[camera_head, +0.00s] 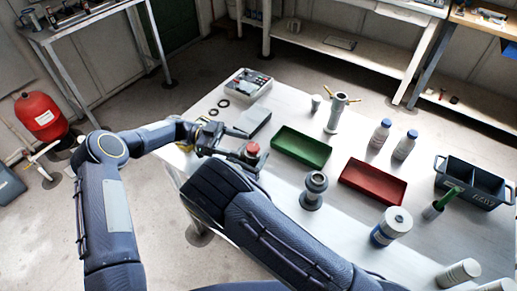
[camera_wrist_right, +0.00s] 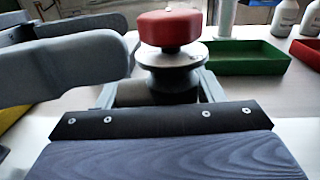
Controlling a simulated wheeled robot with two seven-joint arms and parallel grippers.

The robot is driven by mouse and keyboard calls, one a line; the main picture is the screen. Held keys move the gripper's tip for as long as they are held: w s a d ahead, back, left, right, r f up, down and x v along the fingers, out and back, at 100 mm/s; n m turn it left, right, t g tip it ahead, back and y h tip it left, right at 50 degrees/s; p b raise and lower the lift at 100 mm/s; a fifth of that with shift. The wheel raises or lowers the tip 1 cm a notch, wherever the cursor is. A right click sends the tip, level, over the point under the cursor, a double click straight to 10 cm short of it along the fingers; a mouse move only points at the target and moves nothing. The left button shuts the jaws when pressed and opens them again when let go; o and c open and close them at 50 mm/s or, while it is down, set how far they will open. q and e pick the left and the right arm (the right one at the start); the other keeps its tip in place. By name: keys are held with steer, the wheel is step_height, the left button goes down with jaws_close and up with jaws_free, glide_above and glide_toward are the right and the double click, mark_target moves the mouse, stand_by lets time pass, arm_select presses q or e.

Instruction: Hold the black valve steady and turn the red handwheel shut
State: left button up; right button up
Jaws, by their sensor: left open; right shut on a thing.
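The red handwheel (camera_head: 253,149) sits on top of the black valve near the table's left side. In the right wrist view the handwheel (camera_wrist_right: 169,30) stands upright above a round metal flange, and the valve's dark body (camera_wrist_right: 146,93) shows below it. My right gripper (camera_wrist_right: 160,92) is shut on the black valve, with a finger on each side; in the head view my right forearm mostly hides it. My left gripper (camera_head: 239,143) is open, just left of the handwheel. Its grey fingers show at left in the right wrist view, apart from the handwheel.
A green tray (camera_head: 301,153) and a red tray (camera_head: 373,187) lie to the right. A metal fitting (camera_head: 314,190) stands near my right forearm. A post with brass handles (camera_head: 337,115), a grey control box (camera_head: 248,85) and white bottles (camera_head: 381,134) stand farther back.

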mark_target(258, 152)
arm_select(q)
steer(key=x, duration=0.7)
steer(key=shift+s+d, duration=0.1)
steer(key=shift+d, duration=0.1)
steer(key=shift+c, duration=0.2)
steer(key=c, duration=1)
steer(key=shift+o, duration=0.2)
steer(key=m+g+y, duration=0.2)
steer(key=m+g, duration=0.1)
steer(key=shift+s+g, duration=0.1)
steer(key=shift+g, duration=0.3)
steer(key=shift+s+a+m+g+y, duration=0.15)
steer(key=shift+m+g+y, duration=0.65)
steer(key=shift+m+g, duration=0.15)
steer(key=shift+g, duration=0.35)
steer(key=shift+a, duration=0.1)
steer(key=o, duration=1)
